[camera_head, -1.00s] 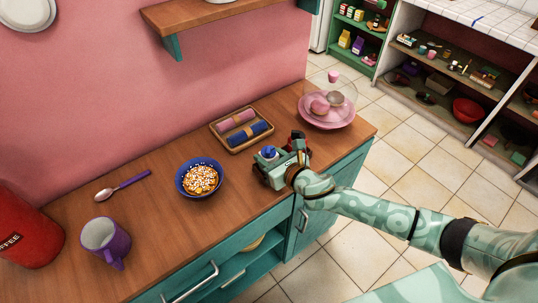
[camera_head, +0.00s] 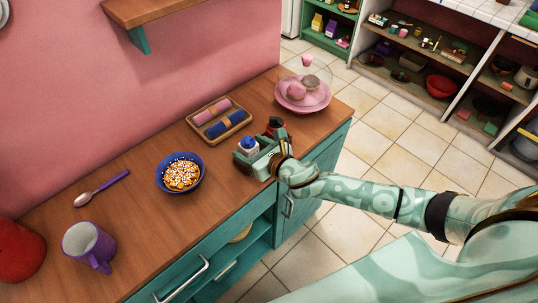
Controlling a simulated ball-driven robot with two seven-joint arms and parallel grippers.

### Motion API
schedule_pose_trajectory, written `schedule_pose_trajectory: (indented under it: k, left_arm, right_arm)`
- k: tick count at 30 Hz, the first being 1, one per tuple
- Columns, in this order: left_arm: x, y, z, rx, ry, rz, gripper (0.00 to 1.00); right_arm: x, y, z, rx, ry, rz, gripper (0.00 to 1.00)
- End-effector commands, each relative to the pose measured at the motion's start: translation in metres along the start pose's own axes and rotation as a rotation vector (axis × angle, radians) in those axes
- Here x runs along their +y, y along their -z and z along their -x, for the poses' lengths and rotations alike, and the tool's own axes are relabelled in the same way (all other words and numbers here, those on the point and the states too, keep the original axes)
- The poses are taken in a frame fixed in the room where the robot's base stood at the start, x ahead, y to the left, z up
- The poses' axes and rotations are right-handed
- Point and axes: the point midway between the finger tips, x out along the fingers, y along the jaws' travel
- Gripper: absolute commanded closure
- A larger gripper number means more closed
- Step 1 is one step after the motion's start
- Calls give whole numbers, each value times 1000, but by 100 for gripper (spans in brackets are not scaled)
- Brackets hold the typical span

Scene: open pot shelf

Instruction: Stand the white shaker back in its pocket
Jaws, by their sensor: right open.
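A small white shaker with a blue top (camera_head: 249,145) is near the front edge of the wooden counter, right of the cereal bowl. My right gripper (camera_head: 257,153) is open, low over the counter and close against it. The gripper body hides the shaker's lower part, so I cannot tell whether the fingers touch it. A red and dark piece (camera_head: 275,126) shows just behind the gripper and is partly hidden. I cannot make out a holder or its pocket here. My left gripper is not in view.
A blue bowl of cereal (camera_head: 164,184), a purple mug (camera_head: 88,245) and a spoon (camera_head: 104,188) are to the left. A tray of rolled cloths (camera_head: 195,122) lies behind, and a pink plate with a clear dome (camera_head: 291,104) is at the far right end.

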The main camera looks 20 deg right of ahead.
Motion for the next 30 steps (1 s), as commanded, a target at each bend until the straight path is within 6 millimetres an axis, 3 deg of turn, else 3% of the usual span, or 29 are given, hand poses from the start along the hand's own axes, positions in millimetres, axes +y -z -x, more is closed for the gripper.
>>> schedule_pose_trajectory:
  k: [15,21,30]
  left_arm:
    - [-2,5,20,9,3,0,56]
    - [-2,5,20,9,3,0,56]
    - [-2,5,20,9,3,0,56]
  right_arm:
    - [1,0,128,3,-2,1,35]
    - [0,0,149,1,0,1,35]
    - [0,0,152,0,0,1,35]
